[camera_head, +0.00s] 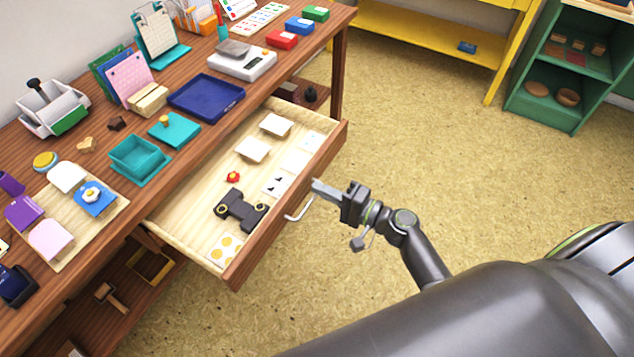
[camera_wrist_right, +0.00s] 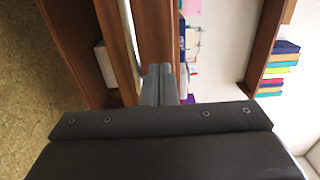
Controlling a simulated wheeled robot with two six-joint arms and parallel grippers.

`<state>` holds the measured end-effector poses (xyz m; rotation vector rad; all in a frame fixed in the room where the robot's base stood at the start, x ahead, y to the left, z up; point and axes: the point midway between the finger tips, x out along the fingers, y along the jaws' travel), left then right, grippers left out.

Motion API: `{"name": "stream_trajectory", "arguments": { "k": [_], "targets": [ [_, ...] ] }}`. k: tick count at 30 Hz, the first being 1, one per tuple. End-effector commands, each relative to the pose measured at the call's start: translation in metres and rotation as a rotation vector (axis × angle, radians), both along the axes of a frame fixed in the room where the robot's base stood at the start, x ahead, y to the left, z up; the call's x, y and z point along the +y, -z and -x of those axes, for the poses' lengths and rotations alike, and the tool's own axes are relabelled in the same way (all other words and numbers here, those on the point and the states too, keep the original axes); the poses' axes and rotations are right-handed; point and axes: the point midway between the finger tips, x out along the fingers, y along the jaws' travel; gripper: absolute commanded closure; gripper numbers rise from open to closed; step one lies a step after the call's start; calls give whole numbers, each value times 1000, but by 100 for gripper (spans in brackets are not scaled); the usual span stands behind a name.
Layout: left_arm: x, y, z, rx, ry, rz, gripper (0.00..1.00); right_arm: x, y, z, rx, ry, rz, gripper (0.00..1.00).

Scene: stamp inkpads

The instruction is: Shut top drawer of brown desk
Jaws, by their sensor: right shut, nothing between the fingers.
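The brown desk (camera_head: 290,88) stands at the left in the head view. Its top drawer (camera_head: 267,212) is pulled well out, showing white blocks, cards, a small red piece and a black two-ended object inside. A pale curved handle (camera_head: 300,209) sticks out from the drawer front. My right gripper (camera_head: 318,188) is shut and empty, with its fingertips at or very near the drawer front, just above the handle; I cannot tell if they touch. In the wrist view the shut fingers (camera_wrist_right: 160,84) point at the brown drawer front (camera_wrist_right: 153,30). My left gripper is not in view.
The desktop holds a blue tray (camera_head: 206,97), a teal box (camera_head: 140,157), a white scale (camera_head: 242,62) and several inkpads. A yellow shelf (camera_head: 430,35) and a green shelf (camera_head: 545,105) stand at the back. The floor right of the drawer is clear.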

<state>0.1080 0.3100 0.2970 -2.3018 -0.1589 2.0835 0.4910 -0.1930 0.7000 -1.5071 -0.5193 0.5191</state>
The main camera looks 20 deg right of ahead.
Motion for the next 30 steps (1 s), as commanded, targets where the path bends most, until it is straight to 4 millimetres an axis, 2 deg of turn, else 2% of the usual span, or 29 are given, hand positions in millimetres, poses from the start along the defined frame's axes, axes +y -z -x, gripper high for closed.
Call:
{"name": "stream_trajectory", "arguments": {
  "k": [6,22,26,30],
  "targets": [
    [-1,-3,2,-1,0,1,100,10,0,-14,0,0,0,100],
    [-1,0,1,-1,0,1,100,15,1,-19,-1,1,0,100],
    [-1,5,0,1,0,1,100,24,2,-31,-3,1,-1,100],
    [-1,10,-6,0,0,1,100,41,2,-52,-4,-1,-3,100]
  ]
}}
